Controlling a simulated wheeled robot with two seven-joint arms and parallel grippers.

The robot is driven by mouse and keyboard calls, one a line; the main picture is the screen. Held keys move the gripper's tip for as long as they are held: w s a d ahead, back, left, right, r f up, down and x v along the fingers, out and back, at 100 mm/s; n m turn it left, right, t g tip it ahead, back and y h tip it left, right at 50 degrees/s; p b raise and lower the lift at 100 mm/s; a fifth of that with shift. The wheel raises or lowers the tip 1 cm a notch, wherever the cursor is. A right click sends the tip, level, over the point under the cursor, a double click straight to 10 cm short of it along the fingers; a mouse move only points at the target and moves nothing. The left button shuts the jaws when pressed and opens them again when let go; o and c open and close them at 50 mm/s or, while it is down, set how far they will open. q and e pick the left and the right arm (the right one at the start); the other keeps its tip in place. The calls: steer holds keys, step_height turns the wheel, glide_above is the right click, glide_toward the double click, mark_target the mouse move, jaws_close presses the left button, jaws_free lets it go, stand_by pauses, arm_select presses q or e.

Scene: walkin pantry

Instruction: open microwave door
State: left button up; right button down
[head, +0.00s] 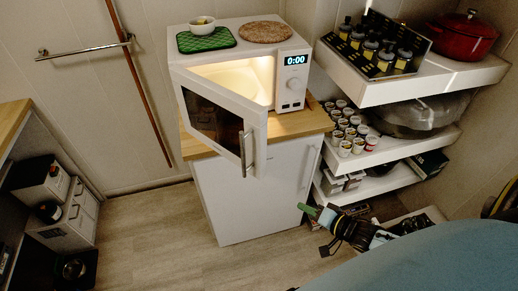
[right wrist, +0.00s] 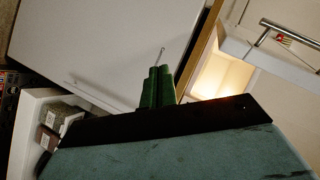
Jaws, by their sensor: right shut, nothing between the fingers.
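The white microwave (head: 290,75) stands on a wood-topped white cabinet. Its door (head: 215,115) is swung well out toward the front left, showing the lit inside (head: 245,80). The door's handle (head: 247,150) is a vertical bar at the free edge. The lit opening (right wrist: 218,75) and the handle bar (right wrist: 285,32) also show in the right wrist view. My right gripper (head: 308,209) is below and to the right of the door, in front of the cabinet, apart from the handle. Its green fingers (right wrist: 158,80) are shut together and empty. My left gripper is not in view.
A green mat (head: 206,41) with a bowl and a round brown mat (head: 266,32) lie on the microwave. Shelves (head: 395,90) with bottles, jars and a red pot stand right. The cabinet front (head: 250,195) is close behind my right gripper. The floor (head: 155,235) left is clear.

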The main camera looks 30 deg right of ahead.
mark_target(258, 162)
steer(key=w+a+r+m+t+y+p, duration=0.1)
steer(key=a+r+y, duration=0.2)
steer(key=r, duration=0.6)
steer(key=w+a+r+m+t+y+p, duration=0.1)
steer(key=a+r+y, duration=0.15)
steer(key=r, duration=0.65)
steer(key=shift+m, duration=0.3)
steer(key=p+x, duration=0.1)
steer(key=x, duration=0.9)
steer(key=shift+f, duration=0.15)
steer(key=shift+s+a, duration=0.1)
